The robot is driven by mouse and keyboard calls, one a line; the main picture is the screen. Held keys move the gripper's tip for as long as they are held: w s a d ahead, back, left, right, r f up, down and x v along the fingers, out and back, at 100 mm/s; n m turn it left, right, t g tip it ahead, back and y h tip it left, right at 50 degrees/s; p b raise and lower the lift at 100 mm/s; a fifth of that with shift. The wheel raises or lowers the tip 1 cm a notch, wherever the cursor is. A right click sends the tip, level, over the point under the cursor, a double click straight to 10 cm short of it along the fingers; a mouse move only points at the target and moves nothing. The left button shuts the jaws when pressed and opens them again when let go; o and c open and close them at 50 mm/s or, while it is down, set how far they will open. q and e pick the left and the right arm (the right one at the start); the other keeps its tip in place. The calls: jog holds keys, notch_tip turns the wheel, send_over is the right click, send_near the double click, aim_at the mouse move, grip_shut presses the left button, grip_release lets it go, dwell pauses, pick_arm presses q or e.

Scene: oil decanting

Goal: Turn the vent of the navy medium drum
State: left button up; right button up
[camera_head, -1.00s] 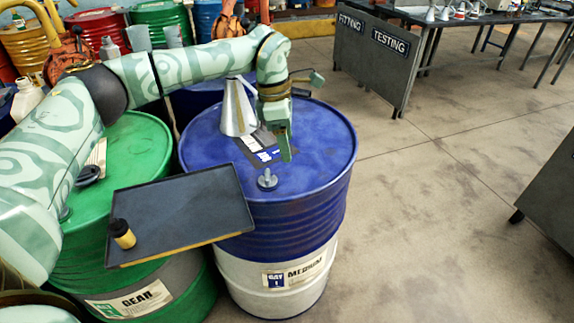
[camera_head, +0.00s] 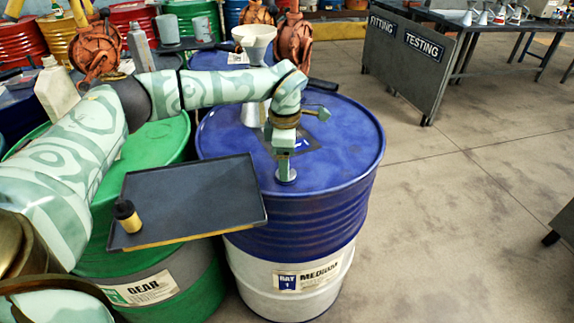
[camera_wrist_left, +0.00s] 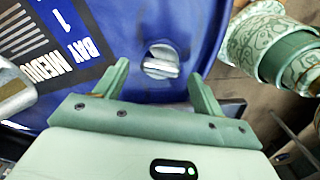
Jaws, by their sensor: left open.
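The navy medium drum (camera_head: 330,210) stands upright with its white lower band and "MEDIUM" label facing me. Its vent (camera_head: 287,175) is a small grey knob near the front edge of the lid. In the left wrist view the vent (camera_wrist_left: 161,62) shows a raised bar across a round base. My left gripper (camera_head: 285,160) points down right over the vent. In the left wrist view its open fingers (camera_wrist_left: 157,82) lie on either side of the vent, with visible gaps. The fingers hide part of the vent in the head view. My right gripper is not in view.
A dark tray (camera_head: 195,195) with a black-capped small container (camera_head: 127,216) sits left of the drum, over the green gear drum (camera_head: 180,285). A metallic cone-shaped vessel (camera_head: 251,113) stands on the navy lid behind my arm.

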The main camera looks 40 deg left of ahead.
pick_arm(q)
jog(key=shift+f, duration=0.45)
jog(key=c, duration=1)
